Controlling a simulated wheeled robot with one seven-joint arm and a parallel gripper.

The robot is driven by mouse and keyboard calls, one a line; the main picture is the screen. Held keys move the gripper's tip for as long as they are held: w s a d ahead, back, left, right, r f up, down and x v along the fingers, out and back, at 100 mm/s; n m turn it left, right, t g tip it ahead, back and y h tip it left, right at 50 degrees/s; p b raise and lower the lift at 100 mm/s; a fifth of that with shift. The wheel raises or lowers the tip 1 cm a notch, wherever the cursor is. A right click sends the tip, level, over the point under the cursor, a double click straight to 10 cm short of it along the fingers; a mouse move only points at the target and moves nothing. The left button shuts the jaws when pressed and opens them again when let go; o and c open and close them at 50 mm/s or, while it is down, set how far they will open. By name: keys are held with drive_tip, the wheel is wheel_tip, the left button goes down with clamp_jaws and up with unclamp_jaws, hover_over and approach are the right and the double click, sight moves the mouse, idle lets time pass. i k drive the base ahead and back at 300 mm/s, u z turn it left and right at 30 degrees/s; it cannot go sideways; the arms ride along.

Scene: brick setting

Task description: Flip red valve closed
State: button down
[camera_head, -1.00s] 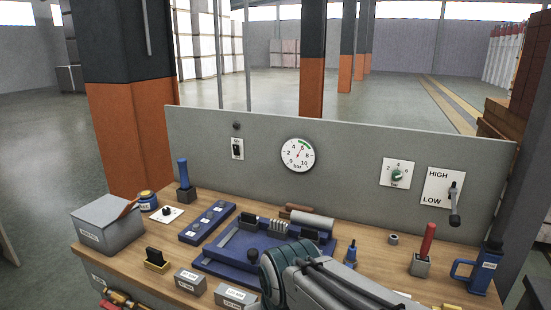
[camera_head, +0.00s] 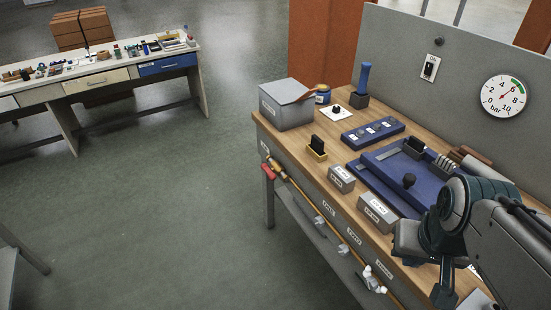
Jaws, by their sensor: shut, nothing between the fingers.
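The red valve handle (camera_head: 268,172) shows at the left end of a brass pipe (camera_head: 316,219) that runs along the front of the workbench, below the top's edge. The handle is small here, and I cannot tell its exact angle. My gripper (camera_head: 444,292) is at the lower right, in front of the bench, pointing down. It is shut and empty, well to the right of the red handle and apart from it. My arm hides the right part of the bench.
The wooden workbench (camera_head: 333,172) carries a grey lidded box (camera_head: 287,108), small labelled boxes (camera_head: 378,212) and a blue fixture (camera_head: 385,168). White-grey fittings (camera_head: 373,280) sit on the lower pipe. A second table (camera_head: 110,75) stands far left. The floor between is clear.

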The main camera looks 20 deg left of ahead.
sight(272, 177)
drive_tip(key=k, duration=0.65)
drive_tip(key=u, duration=0.2)
drive_tip(key=i, duration=0.5)
drive_tip(key=u, duration=0.65)
drive_tip(key=i, duration=1.3)
drive_tip(key=u, duration=0.05)
